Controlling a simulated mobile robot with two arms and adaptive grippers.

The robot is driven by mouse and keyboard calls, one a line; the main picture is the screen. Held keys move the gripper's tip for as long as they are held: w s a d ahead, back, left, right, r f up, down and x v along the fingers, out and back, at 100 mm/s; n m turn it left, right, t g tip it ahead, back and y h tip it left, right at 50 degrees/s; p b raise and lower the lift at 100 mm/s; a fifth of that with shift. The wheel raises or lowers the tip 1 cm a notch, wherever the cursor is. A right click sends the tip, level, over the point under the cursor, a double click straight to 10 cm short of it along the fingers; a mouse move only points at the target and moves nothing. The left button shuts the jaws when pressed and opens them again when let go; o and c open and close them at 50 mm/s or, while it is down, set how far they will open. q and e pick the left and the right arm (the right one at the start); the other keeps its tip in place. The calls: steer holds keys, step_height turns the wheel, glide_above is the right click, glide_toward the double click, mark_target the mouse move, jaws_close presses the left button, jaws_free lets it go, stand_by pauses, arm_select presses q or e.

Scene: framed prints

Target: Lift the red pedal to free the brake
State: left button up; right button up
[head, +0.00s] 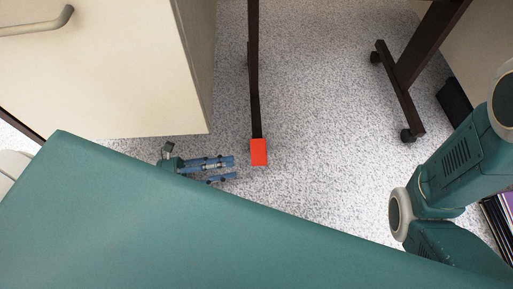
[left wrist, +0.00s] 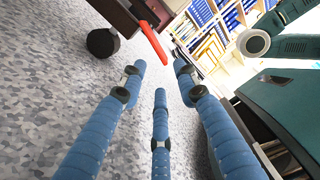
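The red pedal (head: 259,152) is a small flat plate at the near end of a dark bar (head: 254,100), low over the floor in the head view. My left gripper (head: 234,168) is just left of the pedal, its blue fingers pointing right towards it, with a small gap between. In the left wrist view the pedal (left wrist: 154,42) shows as a tilted red strip beyond the spread fingertips (left wrist: 160,72). The fingers are apart with nothing between them. My right gripper is out of view; only part of my right arm shows.
A cream cabinet (head: 110,75) with a metal handle (head: 40,24) stands at upper left. A dark leg with casters (head: 408,135) stands at upper right; a black caster (left wrist: 103,42) is beside the pedal in the wrist view. Speckled floor (head: 330,150) right of the pedal is clear.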

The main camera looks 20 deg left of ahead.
mark_target(259, 160)
arm_select(q)
steer(key=b+x, duration=0.3)
steer(key=x, duration=0.5)
steer(key=shift+w+d, duration=0.1)
steer(key=shift+d, duration=0.25)
steer(key=shift+w+d+b, duration=0.35)
steer(key=shift+d, duration=0.15)
steer(key=shift+r, duration=0.1)
jaws_close()
